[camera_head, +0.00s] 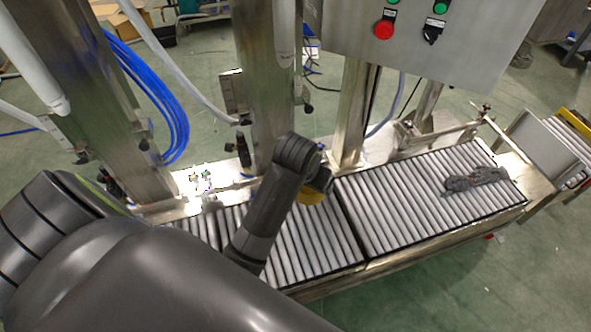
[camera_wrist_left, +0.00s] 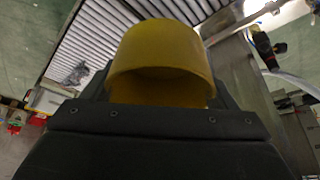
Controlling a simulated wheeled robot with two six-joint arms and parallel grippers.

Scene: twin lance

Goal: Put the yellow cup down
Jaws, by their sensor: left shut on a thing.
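The yellow cup (camera_wrist_left: 160,62) fills the middle of the left wrist view, held between the fingers of my left gripper. In the head view only a small part of the cup (camera_head: 310,196) shows below the wrist. My left gripper (camera_head: 318,186) is shut on the cup, over the roller conveyor (camera_head: 385,210) near the join of its two sections. The arm hides part of the gripper and cup. I cannot tell whether the cup touches the rollers. My right gripper is not in view.
A dark grey crumpled thing (camera_head: 475,180) lies on the right end of the rollers. Metal posts and a control box (camera_head: 415,40) with buttons stand behind the conveyor. Blue hoses (camera_head: 160,100) hang at the left. The rollers between the gripper and the dark thing are clear.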

